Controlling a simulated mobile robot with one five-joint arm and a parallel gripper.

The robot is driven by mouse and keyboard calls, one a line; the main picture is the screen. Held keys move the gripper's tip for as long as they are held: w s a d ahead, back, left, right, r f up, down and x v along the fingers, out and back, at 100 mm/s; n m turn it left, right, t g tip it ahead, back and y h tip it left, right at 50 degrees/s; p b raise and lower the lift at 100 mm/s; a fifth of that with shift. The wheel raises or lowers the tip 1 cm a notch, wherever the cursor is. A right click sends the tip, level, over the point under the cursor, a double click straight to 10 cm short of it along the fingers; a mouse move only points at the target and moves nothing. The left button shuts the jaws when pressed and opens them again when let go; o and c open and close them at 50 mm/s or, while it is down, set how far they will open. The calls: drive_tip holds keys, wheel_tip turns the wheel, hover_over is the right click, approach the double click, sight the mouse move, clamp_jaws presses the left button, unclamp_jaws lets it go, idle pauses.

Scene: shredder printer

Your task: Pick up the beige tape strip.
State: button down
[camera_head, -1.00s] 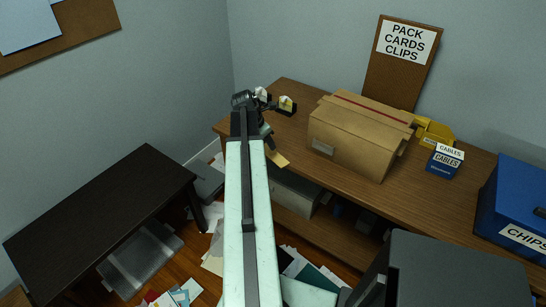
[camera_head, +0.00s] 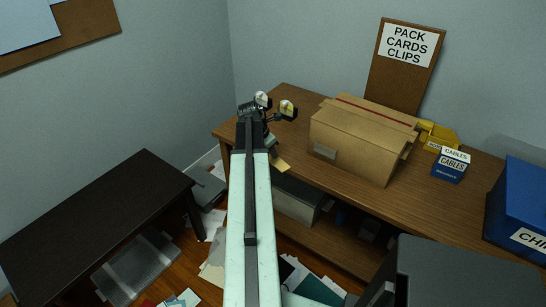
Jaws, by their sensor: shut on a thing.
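The beige tape strip (camera_head: 283,165) shows as a small flat tan piece just right of the end of my arm, over the front edge of the wooden desk (camera_head: 300,152). My gripper (camera_head: 273,146) hangs below the dark wrist at the far end of my pale arm and is shut on the strip. The fingertips are small, dark and partly hidden by the arm, so the exact grip is hard to see. I cannot tell whether the strip still touches the desk.
On the desk stand a cardboard box (camera_head: 358,142), a blue cables box (camera_head: 450,166), a yellow item (camera_head: 436,134) and a blue chips bin (camera_head: 517,212). Small black-and-white or yellow items (camera_head: 287,109) show beyond my wrist. A dark table (camera_head: 95,225) stands left; papers litter the floor.

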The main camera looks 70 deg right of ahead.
drive_tip(key=shift+r, duration=0.1)
wheel_tip(320, 180, up, 10)
drive_tip(key=p, duration=1)
